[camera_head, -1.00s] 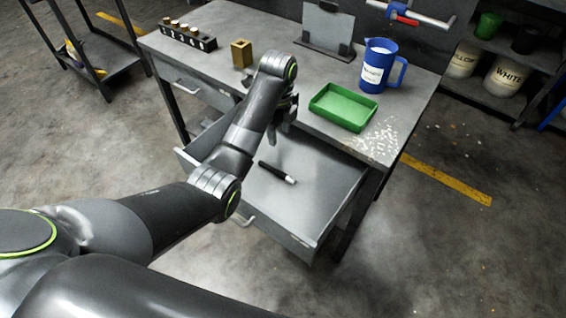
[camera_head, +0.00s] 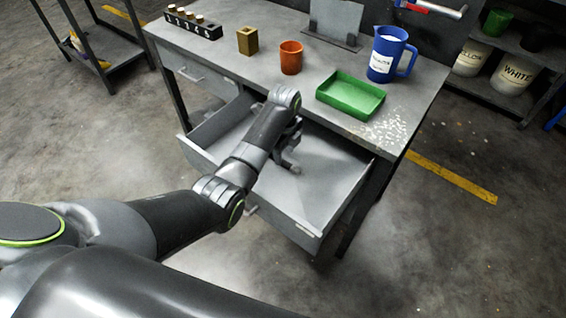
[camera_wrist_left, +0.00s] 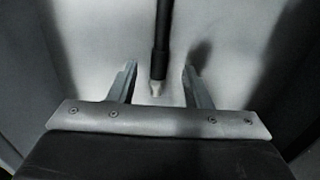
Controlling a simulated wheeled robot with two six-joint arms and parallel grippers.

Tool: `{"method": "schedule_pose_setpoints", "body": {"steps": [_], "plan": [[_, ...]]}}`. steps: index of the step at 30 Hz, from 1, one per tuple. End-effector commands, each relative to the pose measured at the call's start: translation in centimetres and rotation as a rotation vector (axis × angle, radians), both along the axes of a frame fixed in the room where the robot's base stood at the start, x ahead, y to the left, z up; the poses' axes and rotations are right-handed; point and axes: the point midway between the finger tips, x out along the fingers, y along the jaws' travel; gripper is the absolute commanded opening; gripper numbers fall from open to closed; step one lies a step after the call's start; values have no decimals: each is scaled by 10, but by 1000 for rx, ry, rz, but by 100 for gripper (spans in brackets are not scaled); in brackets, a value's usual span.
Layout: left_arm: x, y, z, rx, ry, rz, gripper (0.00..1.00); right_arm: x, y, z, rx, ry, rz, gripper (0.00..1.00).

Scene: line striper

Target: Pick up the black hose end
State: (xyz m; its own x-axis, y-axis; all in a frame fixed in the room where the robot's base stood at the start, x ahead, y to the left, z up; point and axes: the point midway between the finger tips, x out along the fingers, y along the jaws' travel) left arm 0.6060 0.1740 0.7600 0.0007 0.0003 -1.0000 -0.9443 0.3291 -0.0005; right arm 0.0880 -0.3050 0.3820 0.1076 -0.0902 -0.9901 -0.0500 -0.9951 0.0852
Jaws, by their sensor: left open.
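The black hose end (camera_wrist_left: 161,45), a dark rod with a pale metal tip, lies in the open drawer (camera_head: 325,190). In the left wrist view it runs down from the top edge, with its tip between my two fingers. My left gripper (camera_wrist_left: 159,72) is open around it, with a gap to the finger on each side. In the head view my left gripper (camera_head: 291,160) is low inside the drawer, and my arm and gripper hide the hose end. My right gripper is in neither view.
On the bench above the drawer stand a green tray (camera_head: 350,96), a blue jug (camera_head: 381,62), an orange cup (camera_head: 291,58) and a brass block (camera_head: 247,41). The drawer walls surround my gripper. The drawer floor to its right is clear.

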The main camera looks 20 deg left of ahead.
Motion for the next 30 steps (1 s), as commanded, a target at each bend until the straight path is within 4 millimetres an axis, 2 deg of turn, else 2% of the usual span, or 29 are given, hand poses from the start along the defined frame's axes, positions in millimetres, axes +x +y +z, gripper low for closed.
{"method": "schedule_pose_setpoints", "body": {"steps": [6,16,26,30], "plan": [[-1,0,-32,0,3,0,45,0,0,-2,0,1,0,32],[-1,0,-39,0,0,0,45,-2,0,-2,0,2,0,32],[-1,0,-38,0,1,0,2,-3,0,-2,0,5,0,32],[-1,0,-38,0,0,0,0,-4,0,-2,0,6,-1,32]]}}
